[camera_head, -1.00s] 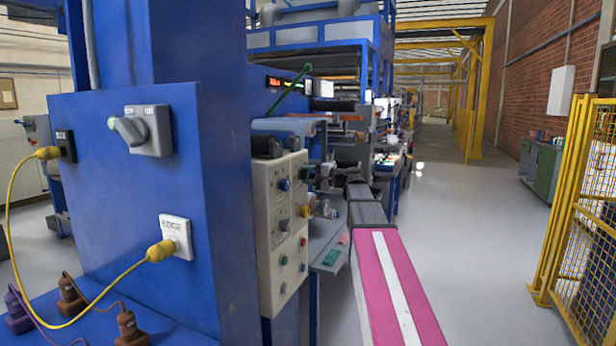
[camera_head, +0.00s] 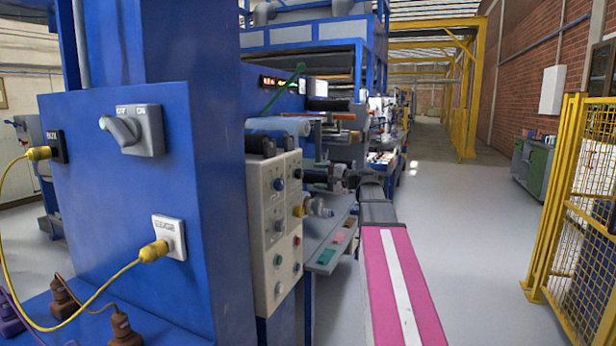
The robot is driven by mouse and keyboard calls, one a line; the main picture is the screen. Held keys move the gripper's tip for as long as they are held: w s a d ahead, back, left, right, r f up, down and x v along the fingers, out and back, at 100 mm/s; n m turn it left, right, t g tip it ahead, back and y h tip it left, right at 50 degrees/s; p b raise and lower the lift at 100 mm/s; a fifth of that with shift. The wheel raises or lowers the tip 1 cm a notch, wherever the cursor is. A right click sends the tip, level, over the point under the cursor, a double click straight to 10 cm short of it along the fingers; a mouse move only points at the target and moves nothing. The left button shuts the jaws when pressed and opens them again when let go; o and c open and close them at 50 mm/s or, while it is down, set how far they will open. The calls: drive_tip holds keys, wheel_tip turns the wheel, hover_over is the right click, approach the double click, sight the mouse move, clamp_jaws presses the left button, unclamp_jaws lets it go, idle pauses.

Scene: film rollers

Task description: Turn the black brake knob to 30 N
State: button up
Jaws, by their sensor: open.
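A pale grey control panel (camera_head: 274,235) stands beside the blue machine column, with several knobs and buttons. My gripper (camera_head: 318,176) is small and dark there, open, against the machine behind. It is right of the panel's upper part and looks apart from the knobs. Its fingers are hard to make out.
The blue column (camera_head: 140,210) with a grey rotary switch (camera_head: 139,131) and a yellow-plugged cable (camera_head: 153,251) stands close on the left. A grey shelf (camera_head: 331,247) lies between panel and arm. Yellow fencing (camera_head: 565,200) is at right; the floor between is free.

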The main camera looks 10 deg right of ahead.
drive_tip(key=shift+v, duration=2)
